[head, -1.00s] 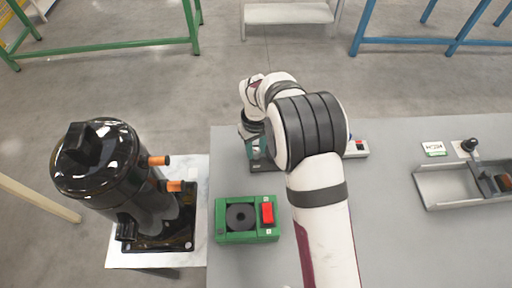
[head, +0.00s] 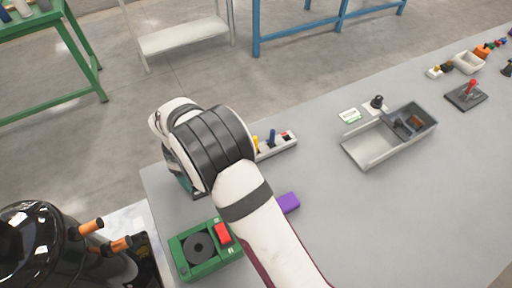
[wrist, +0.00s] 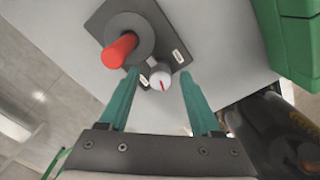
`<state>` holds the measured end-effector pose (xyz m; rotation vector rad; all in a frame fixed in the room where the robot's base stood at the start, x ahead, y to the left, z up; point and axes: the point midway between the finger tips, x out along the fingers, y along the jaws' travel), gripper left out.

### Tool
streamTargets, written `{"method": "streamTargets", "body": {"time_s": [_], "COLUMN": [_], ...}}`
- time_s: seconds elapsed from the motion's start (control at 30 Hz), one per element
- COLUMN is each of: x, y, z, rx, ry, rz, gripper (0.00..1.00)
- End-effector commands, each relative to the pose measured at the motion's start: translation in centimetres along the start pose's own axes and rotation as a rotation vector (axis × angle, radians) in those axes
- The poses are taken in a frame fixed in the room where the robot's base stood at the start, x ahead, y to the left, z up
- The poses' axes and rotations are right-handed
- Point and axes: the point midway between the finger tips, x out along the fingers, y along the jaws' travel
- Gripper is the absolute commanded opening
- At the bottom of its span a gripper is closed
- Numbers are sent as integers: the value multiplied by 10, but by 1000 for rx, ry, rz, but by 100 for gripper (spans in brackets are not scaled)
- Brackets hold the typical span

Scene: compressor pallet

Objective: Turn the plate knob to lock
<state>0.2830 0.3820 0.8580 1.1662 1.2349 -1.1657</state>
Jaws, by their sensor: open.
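In the wrist view, a small white round knob (wrist: 160,80) with a red pointer line sits at the corner of a dark plate (wrist: 160,20). White labels lie on either side of the knob. A red handle (wrist: 120,50) on a round dark base stands on the same plate, left of the knob. My gripper (wrist: 160,77) is open and empty, its teal fingers to the left and right of the knob in the picture. I cannot tell how far above the plate the fingertips are. In the head view, my arm hides the knob.
A green box (head: 182,243) with a black disc and red switch stands near my arm, beside a purple block (head: 289,203). A strip of coloured controls (head: 277,147) and a grey tray (head: 370,152) lie farther right. The black compressor (head: 35,240) stands left, off the table.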

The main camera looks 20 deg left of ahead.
Motion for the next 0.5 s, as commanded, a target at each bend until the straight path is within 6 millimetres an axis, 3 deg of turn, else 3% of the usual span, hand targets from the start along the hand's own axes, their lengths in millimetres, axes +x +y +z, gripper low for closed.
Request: {"method": "streamTargets", "body": {"time_s": [0.2, 0.5], "x": [0, -88], "y": [-1, 0], "z": [0, -1], "rx": [-555, -552], "ry": [1, 4], "rz": [0, 4], "gripper": [64, 64]}}
